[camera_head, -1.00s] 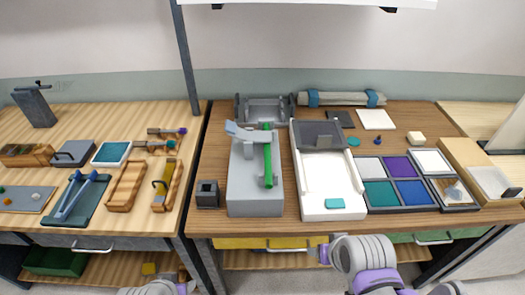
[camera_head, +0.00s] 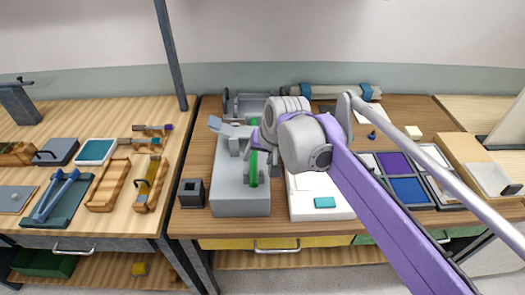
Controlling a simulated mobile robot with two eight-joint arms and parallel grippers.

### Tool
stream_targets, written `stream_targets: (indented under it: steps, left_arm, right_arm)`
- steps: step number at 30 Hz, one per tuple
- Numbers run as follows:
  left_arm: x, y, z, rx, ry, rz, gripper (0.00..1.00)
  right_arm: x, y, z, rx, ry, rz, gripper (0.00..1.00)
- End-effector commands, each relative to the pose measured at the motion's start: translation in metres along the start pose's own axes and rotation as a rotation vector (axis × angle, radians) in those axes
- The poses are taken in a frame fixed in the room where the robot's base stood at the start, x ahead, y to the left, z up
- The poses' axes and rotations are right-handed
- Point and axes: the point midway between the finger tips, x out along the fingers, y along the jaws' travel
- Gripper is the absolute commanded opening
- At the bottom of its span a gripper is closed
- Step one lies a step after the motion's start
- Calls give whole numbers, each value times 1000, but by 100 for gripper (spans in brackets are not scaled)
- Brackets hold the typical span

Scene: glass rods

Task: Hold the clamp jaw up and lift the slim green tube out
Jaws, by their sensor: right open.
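The slim green tube (camera_head: 254,170) lies along the top of a grey clamp block (camera_head: 240,204) on the wooden workbench. The clamp jaw (camera_head: 231,127), a light grey lever, shows at the block's far end, crossing near the tube's far part. My right gripper (camera_head: 257,143) is at the tube's far half, reaching in from the right. It is open, and my wrist hides part of the jaw and tube. I cannot tell whether its fingers touch the tube. My left gripper is not in view.
A white tray (camera_head: 325,213) stands right of the block, partly under my arm. A small dark square holder (camera_head: 192,193) stands to its left. Behind are a grey open fixture (camera_head: 250,103) and a grey roll with blue bands (camera_head: 340,91). Coloured square bins (camera_head: 408,190) are on the right.

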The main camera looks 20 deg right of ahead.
Motion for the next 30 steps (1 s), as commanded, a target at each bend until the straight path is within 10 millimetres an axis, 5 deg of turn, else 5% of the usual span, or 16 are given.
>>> stream_targets:
  steps: [9, 20, 30]
  left_arm:
    - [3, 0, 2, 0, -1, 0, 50]
    - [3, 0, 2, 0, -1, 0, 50]
    - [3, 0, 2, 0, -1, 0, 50]
  right_arm:
    - [38, 0, 0, -1, 0, 0, 64]
    - [42, 0, 0, -1, 0, 0, 62]
    - [42, 0, 0, -1, 0, 0, 1]
